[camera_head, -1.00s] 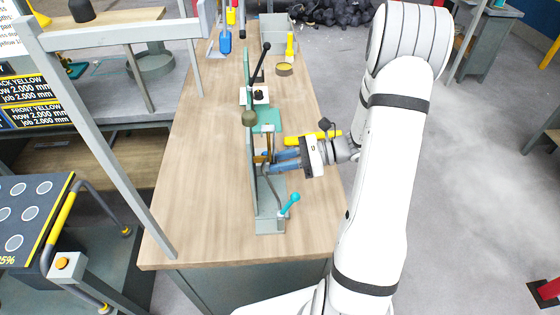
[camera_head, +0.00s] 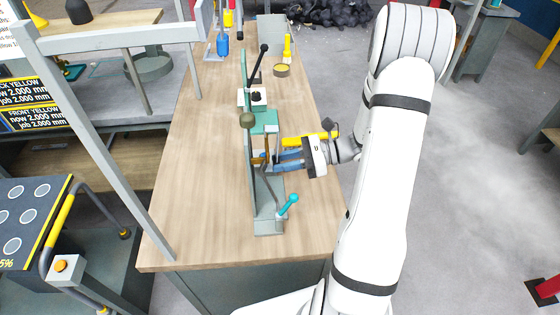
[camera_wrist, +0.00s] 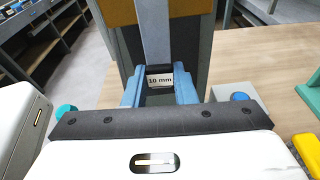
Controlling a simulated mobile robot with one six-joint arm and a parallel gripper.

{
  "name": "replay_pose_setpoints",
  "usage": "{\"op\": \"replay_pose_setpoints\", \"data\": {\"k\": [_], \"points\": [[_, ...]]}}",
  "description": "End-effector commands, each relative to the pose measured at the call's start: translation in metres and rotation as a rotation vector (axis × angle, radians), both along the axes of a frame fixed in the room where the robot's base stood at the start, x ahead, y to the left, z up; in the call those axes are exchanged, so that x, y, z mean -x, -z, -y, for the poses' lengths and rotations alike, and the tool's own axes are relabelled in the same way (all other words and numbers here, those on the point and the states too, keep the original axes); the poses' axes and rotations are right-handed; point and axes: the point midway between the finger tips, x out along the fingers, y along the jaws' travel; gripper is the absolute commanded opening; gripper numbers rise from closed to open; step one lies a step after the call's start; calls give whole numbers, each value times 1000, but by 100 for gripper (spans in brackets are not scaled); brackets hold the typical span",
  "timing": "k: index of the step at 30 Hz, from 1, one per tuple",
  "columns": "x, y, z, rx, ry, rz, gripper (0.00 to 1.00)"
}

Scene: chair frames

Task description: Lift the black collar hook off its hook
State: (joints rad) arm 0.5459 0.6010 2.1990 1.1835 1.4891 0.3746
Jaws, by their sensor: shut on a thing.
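The black collar hook shows in the wrist view as a grey metal strip with a black collar (camera_wrist: 159,69) and a white label reading 10 mm. My gripper (camera_wrist: 160,92) is shut on it, with a blue finger on either side. In the head view my gripper (camera_head: 277,162) reaches in from the right at the upright green-grey rack on the bench. The grey strip (camera_head: 271,145) stands upright at the fingertips. The collar is too small to make out there. I cannot tell whether the hook still touches its peg.
The wooden bench (camera_head: 200,200) is clear left of the rack. A teal-knobbed lever (camera_head: 288,206) stands in front of the fingers. A yellow bar (camera_head: 310,139) lies just behind my wrist. A dark knobbed lever (camera_head: 258,62) rises farther back.

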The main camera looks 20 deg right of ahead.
Motion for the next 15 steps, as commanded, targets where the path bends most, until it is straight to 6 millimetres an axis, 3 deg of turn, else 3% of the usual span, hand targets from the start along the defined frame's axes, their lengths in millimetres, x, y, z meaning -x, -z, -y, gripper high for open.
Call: {"op": "replay_pose_setpoints", "data": {"k": [15], "points": [[3, 0, 16, 1, -1, 0, 0]]}}
